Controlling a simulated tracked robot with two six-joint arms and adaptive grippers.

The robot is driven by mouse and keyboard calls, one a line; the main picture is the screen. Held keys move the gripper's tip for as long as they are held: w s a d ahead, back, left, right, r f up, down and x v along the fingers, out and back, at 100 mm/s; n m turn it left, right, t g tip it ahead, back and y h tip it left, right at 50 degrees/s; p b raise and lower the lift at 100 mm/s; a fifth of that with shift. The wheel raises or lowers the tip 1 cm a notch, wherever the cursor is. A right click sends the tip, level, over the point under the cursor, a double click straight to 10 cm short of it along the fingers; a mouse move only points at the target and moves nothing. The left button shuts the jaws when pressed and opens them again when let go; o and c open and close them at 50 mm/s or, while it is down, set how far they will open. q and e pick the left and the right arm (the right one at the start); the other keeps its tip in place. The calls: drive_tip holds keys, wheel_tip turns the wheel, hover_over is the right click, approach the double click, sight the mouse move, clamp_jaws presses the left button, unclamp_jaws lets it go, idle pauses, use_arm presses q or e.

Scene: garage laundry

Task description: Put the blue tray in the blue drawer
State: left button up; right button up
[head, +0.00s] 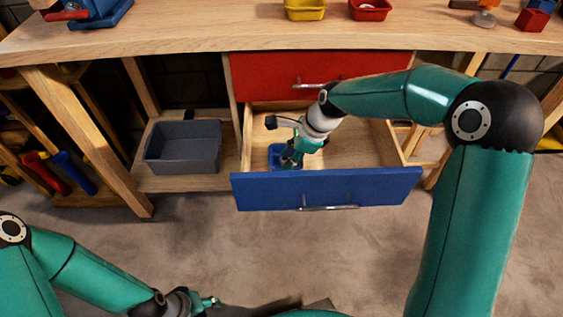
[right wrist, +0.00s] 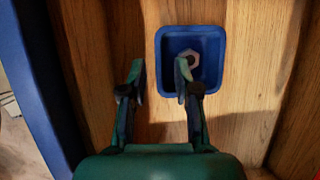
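The blue drawer (head: 325,190) is pulled open under the red drawer. The small blue tray (head: 276,152) lies on the drawer's wooden floor, near its left side. In the right wrist view the tray (right wrist: 165,95) holds a grey hex nut (right wrist: 190,57). My right gripper (head: 290,163) reaches down into the drawer at the tray. In the right wrist view my right gripper (right wrist: 160,70) is open, one finger over the tray's inside and the other outside its wall, with nothing clamped between. My left gripper (head: 210,301) is low over the floor, away from the drawer; its opening is unclear.
The closed red drawer (head: 290,75) sits just above and behind. A grey bin (head: 183,148) stands on the shelf left of the drawer. A yellow tray (head: 306,9) and a red tray (head: 370,9) stand on the workbench. The drawer's right half is clear.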

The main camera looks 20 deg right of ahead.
drive_tip(key=p+v, duration=0.1)
drive_tip(key=v, duration=0.5)
drive_tip(key=shift+s, duration=0.1)
